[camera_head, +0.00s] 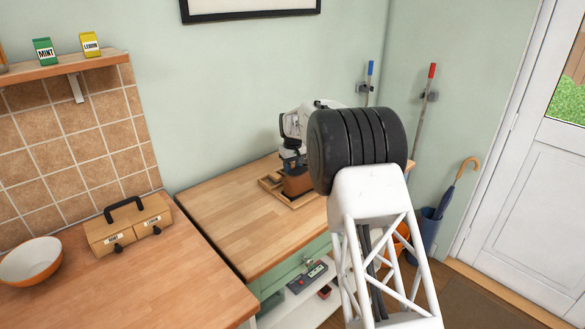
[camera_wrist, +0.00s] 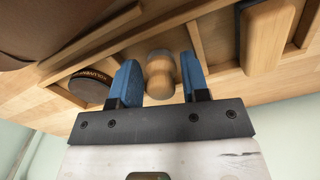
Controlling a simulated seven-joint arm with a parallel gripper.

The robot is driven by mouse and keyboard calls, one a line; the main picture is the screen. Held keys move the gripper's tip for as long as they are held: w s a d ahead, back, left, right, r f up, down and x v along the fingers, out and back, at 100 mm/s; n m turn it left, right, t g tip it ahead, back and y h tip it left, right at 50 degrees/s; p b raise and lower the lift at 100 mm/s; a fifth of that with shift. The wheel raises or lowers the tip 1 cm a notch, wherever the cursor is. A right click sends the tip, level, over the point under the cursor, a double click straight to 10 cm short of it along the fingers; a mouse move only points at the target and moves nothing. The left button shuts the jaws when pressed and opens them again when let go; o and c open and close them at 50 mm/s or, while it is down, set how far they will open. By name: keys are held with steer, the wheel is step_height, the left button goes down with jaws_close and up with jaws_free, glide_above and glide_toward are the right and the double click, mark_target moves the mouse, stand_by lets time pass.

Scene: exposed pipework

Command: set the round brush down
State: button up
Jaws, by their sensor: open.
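The round brush (camera_wrist: 160,75), a wooden knob with a greyish rounded end, shows in the wrist view between the two blue fingers of my gripper (camera_wrist: 159,62). The fingers are apart, with a visible gap on the right side of the brush; its left side is closer to a finger. The brush is within a low divided wooden tray (camera_wrist: 90,42). In the head view my gripper (camera_head: 291,157) is over the tray (camera_head: 272,184) on the wooden counter, and I cannot make out the brush there.
A dark round tin (camera_wrist: 90,89) and a wooden block (camera_wrist: 268,35) lie in tray sections either side. A brown object (camera_head: 298,181) stands at the tray. The counter (camera_head: 235,220) left of it is clear. A drawer box (camera_head: 130,228) and bowl (camera_head: 31,262) stand further left.

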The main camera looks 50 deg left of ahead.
mark_target(293, 164)
step_height(293, 164, up, 12)
stand_by(0.7)
stand_by(0.5)
steer(key=shift+r, duration=0.1)
stand_by(0.3)
